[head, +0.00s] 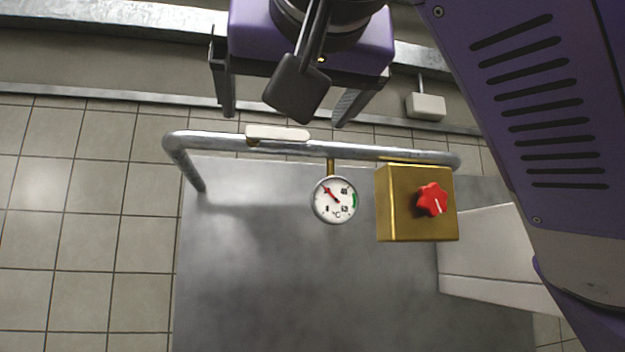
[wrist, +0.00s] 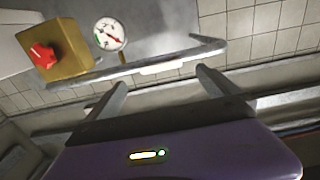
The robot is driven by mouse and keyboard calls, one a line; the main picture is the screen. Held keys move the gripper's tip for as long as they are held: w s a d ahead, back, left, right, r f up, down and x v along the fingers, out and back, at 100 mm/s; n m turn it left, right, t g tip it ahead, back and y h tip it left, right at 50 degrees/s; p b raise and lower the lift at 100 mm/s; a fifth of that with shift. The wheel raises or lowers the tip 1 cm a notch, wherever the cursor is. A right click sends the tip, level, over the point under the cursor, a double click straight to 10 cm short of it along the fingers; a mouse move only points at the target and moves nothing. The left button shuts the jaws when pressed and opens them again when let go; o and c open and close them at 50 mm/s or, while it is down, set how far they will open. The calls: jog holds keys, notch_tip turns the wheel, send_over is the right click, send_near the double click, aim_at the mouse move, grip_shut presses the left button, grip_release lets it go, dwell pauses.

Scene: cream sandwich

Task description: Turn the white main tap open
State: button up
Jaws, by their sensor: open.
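The white main tap (head: 278,133) is a flat white lever lying along the top of a grey metal pipe (head: 365,151), left of the gauge. It also shows in the wrist view (wrist: 163,67), between and beyond my fingertips. My gripper (head: 284,112) is open and empty, with one finger on each side of the tap's span in the head view. The fingers look apart from the tap; the exact gap is hard to tell. A dark part of my wrist hangs in front of the middle of the gripper.
A round dial gauge (head: 334,200) hangs under the pipe. Right of it is a brass box (head: 397,222) with a red knob (head: 432,199). A metal plate (head: 270,290) lies below. A white box (head: 426,106) is at the back right. Tiled floor (head: 60,220) is clear at left.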

aim_at(278, 134)
jog(key=p+x, duration=0.2)
jog(key=x, duration=0.4)
jog(key=shift+r, duration=0.1)
jog(key=shift+w+a+p, duration=0.2)
jog(key=shift+w+p, duration=0.1)
jog(key=shift+w, duration=0.25)
jog(key=c, duration=2.1)
